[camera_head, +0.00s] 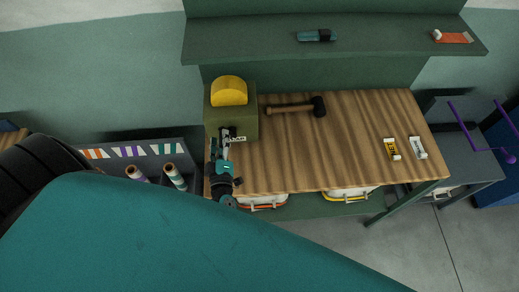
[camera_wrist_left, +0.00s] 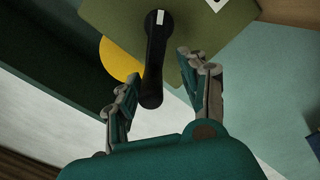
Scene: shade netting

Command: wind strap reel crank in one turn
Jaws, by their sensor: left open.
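The strap reel is an olive-green box (camera_head: 219,122) with a yellow round reel (camera_head: 229,91) on top, at the left end of the wooden bench. In the left wrist view the box (camera_wrist_left: 222,42) fills the upper part, and the yellow disc (camera_wrist_left: 118,62) shows beside the crank. The black crank (camera_wrist_left: 155,45) has a white mark at one end and its handle end points toward my gripper. My left gripper (camera_head: 228,137) is at the front of the box. Its fingers (camera_wrist_left: 158,78) are open, one on each side of the crank's handle end, with visible gaps. My right gripper is out of view.
A shelf (camera_head: 375,35) overhangs behind. Rolls (camera_head: 175,176) stand in a grey rack at left. The bench middle is clear.

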